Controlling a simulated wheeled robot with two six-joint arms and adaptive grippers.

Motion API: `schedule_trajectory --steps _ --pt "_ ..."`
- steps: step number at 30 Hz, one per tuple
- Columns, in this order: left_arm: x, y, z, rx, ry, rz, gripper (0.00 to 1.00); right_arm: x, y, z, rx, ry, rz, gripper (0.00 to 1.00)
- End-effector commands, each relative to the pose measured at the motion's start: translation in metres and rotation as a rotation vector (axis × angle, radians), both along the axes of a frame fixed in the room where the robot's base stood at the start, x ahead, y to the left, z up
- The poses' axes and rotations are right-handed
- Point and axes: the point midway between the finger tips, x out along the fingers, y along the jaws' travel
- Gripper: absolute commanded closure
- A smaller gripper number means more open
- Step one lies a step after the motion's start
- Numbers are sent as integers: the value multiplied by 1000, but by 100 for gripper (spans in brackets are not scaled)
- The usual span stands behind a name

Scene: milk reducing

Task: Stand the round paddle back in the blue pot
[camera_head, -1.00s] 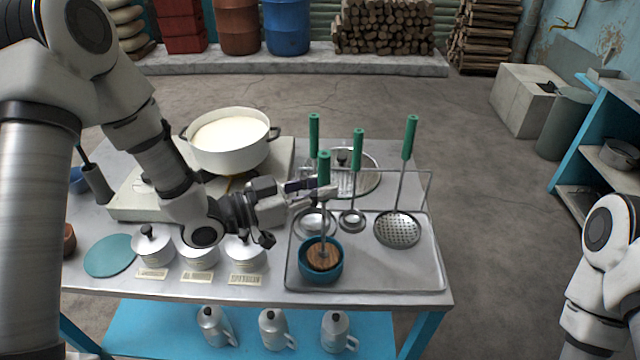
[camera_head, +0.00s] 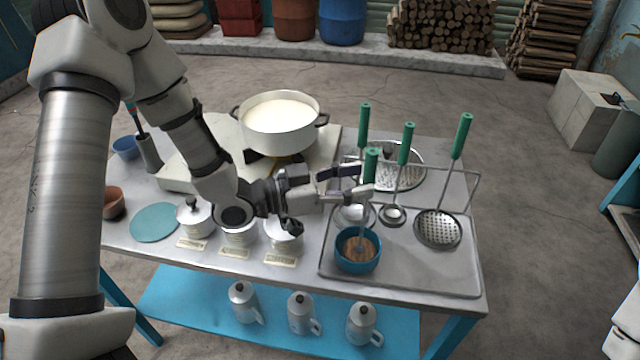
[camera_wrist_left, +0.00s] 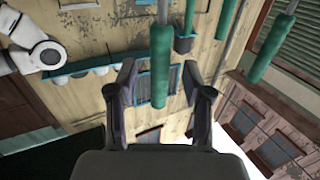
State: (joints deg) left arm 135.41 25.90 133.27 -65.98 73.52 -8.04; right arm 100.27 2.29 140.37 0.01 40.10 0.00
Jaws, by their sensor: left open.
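The round paddle stands in the blue pot (camera_head: 346,262) on the right part of the table. Its green handle (camera_head: 371,163) points up, and its brown wooden disc (camera_head: 366,246) sits low inside the pot, below the rim. My left gripper (camera_head: 365,180) is open around the handle's lower part. In the left wrist view the green handle (camera_wrist_left: 160,65) shows between the spread fingers (camera_wrist_left: 165,82), with space on both sides. The disc's underside is hidden in the pot. My right gripper is out of view.
Ladles and a skimmer (camera_head: 438,229) with green handles hang from a rack just behind and right of the pot, over a metal tray (camera_head: 420,275). A white pot of milk (camera_head: 280,132) stands behind my left gripper. Lidded tins (camera_head: 239,230) stand left.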

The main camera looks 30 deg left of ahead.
Motion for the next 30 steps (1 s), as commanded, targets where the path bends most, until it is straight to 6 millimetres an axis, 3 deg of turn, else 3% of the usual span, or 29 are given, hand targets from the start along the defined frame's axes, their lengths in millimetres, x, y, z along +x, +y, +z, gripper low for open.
schedule_trajectory --steps 15,30 --pt "-50 59 3 -9 -4 5 50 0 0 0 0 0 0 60" --pt "-65 73 0 0 -1 -2 50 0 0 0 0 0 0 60"
